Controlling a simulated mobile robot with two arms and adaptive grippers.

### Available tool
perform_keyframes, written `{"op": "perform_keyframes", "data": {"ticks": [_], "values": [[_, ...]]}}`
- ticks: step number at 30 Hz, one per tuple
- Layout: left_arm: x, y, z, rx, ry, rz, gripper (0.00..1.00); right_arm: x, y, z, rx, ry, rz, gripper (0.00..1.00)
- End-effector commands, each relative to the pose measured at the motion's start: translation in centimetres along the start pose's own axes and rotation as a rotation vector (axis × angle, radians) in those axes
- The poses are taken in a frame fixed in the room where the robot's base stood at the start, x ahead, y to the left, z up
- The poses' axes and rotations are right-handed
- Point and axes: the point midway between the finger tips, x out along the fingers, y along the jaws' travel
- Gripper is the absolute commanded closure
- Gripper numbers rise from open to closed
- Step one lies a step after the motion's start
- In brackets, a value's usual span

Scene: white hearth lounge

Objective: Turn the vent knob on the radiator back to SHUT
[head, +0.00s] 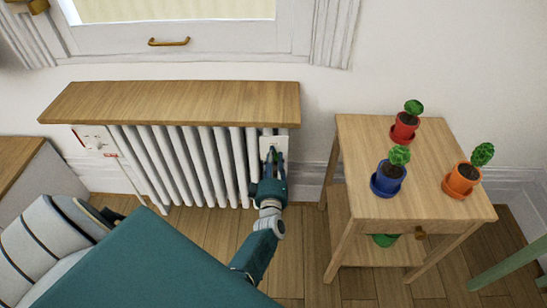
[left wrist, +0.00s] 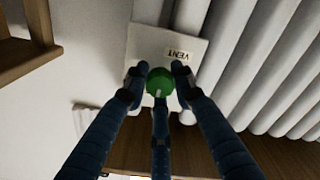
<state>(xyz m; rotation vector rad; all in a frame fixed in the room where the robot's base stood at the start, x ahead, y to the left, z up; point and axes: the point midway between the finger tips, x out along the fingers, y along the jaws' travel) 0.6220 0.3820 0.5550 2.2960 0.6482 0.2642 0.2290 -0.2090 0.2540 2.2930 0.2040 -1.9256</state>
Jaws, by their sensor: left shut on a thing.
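The white radiator (head: 185,165) stands against the wall under a wooden shelf. A white plate (head: 268,143) is at its right end, partly hidden by my left gripper (head: 272,162). In the left wrist view the plate (left wrist: 146,50) bears a VENT label (left wrist: 179,53), upside down. The green vent knob (left wrist: 160,79) sits between the fingertips of my left gripper (left wrist: 160,86), which is shut on it. A pale mark on the knob points to the lower part of that picture. No SHUT marking is legible. My right gripper is not in view.
A wooden side table (head: 358,140) with red, blue and orange potted plants stands to the right of my left arm. The wooden shelf (head: 180,102) overhangs the radiator. Bare floor (head: 300,240) lies between the radiator and the table.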

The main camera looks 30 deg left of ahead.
Motion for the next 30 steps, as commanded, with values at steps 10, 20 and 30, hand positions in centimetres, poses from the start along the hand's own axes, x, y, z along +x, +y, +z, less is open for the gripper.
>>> {"op": "perform_keyframes", "data": {"ticks": [10,20,30], "values": [[-0.2,-0.2,0.3,0.004,-0.007,-0.003,0.71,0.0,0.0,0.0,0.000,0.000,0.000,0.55],[-0.1,-0.1,0.1,0.002,-0.003,-0.001,0.55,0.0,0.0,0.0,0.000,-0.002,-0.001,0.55],[-3.4,-0.1,0.2,0.002,-0.004,-0.002,0.55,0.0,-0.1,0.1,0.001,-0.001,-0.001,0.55]]}}
